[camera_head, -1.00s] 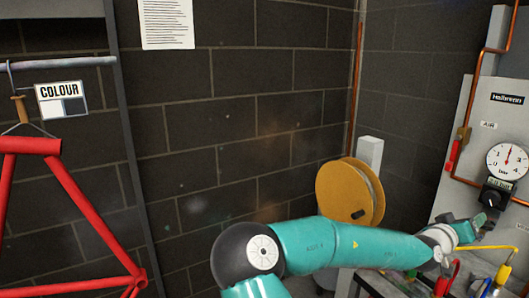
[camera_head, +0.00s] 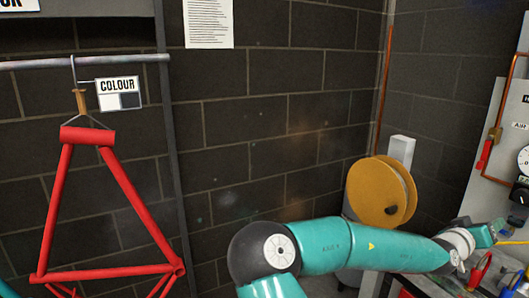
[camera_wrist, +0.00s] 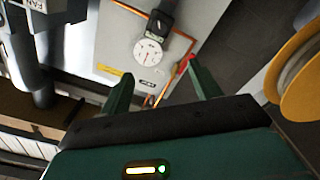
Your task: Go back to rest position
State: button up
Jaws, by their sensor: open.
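My gripper (camera_wrist: 160,92) shows in the wrist view with its two green fingers spread apart and nothing between them. Beyond the fingers is the grey panel with a round dial gauge (camera_wrist: 148,52). In the head view my teal arm reaches to the right, and its end is by the panel at the right edge. The fingertips are hard to make out there.
A red frame (camera_head: 108,272) hangs from a rail (camera_head: 30,65) at left, with a COLOUR card (camera_head: 119,94) beside it. A yellow-orange reel (camera_head: 376,190) stands behind my arm. A copper pipe (camera_head: 497,110) runs along the grey panel at right.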

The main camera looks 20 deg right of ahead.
jog(key=w+a+f+m+y, duration=0.1)
jog(key=a+f+y, duration=0.2)
jog(key=f, duration=0.4)
jog(key=w+a+f+m+y, duration=0.1)
jog(key=a+f+y, duration=0.2)
jog(key=f, duration=0.3)
jog(key=w+a+f+n+t+y, duration=0.1)
jog(key=w+a+f+y, duration=0.15)
jog(key=a, duration=0.45)
jog(key=w+a+f+t+y, duration=0.1)
jog(key=w+a+f+y, duration=0.2)
jog(key=a, duration=0.5)
jog(key=a+r+n+t+y, duration=0.1)
jog(key=a+r+n+y, duration=0.2)
jog(key=a, duration=0.7)
jog(key=a+r+n+t+y, duration=0.1)
jog(key=a+r+y, duration=0.25)
jog(key=a, duration=0.65)
jog(key=s+a+r+n, duration=0.2)
jog(key=s+a+r, duration=0.1)
jog(key=s+a, duration=0.3)
jog(key=s+a+r+n+g, duration=0.1)
jog(key=s+a+r+n, duration=0.2)
jog(key=a, duration=0.5)
jog(key=s+r, duration=0.1)
jog(key=s, duration=0.1)
jog(key=shift+s+r+n, duration=0.25)
jog(key=shift+s+n, duration=0.05)
jog(key=shift+s, duration=0.05)
jog(key=shift+a, duration=0.1)
